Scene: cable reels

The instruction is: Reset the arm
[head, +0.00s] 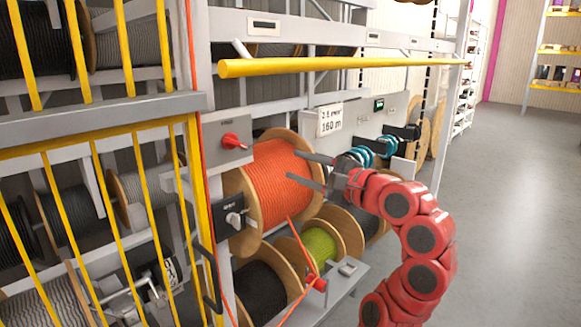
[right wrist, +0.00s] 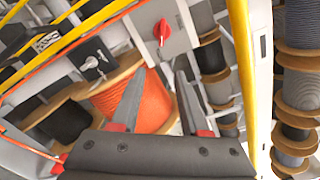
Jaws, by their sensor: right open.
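My right arm (head: 415,235) is red with dark round joint covers and comes up from the bottom right in the head view. My right gripper (head: 296,168) is open and empty, its two grey fingers pointing left toward the large orange cable reel (head: 275,180). In the right wrist view the open fingers (right wrist: 158,98) show in front of the orange reel (right wrist: 150,106). I cannot tell whether a fingertip touches the reel. My left gripper is not in view.
A grey box with a red rotary switch (head: 230,140) and a black switch (head: 234,217) flank the reel. A yellow bar (head: 340,64) crosses above. A yellow-barred cage (head: 100,220) stands left. A yellow-green reel (head: 318,246) sits below. Open floor (head: 510,190) lies right.

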